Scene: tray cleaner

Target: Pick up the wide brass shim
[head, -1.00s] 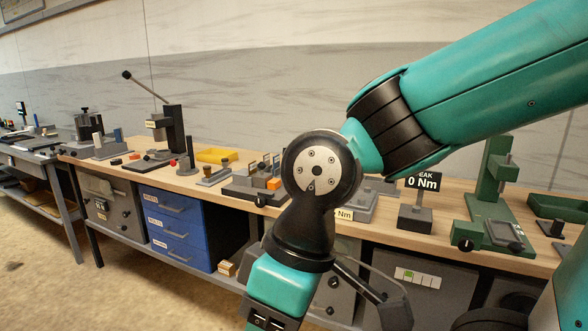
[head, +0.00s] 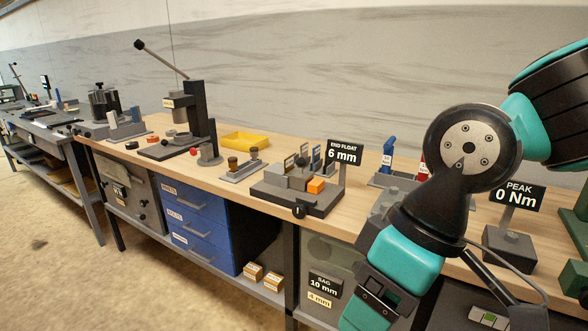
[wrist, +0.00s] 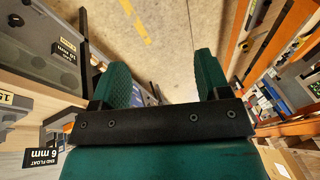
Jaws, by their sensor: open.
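I cannot pick out the wide brass shim for certain. Several thin upright plates (head: 303,157) stand in a grey fixture (head: 272,192) on the bench, beside a black sign (head: 344,152) reading "END FLOAT 6 mm". One plate at the left looks brownish, but its material is too small to tell. My gripper (wrist: 164,82) is open and empty in the wrist view, its green fingers apart over the floor in front of the bench. In the head view my arm hangs at the right and the fingers are out of frame.
An orange block (head: 316,186) sits on the fixture. A yellow tray (head: 245,141) and a lever press (head: 196,115) stand to its left. A "PEAK 0 Nm" sign (head: 519,195) stands at the right. Blue drawers (head: 194,215) are below the bench. The floor (head: 60,265) at left is clear.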

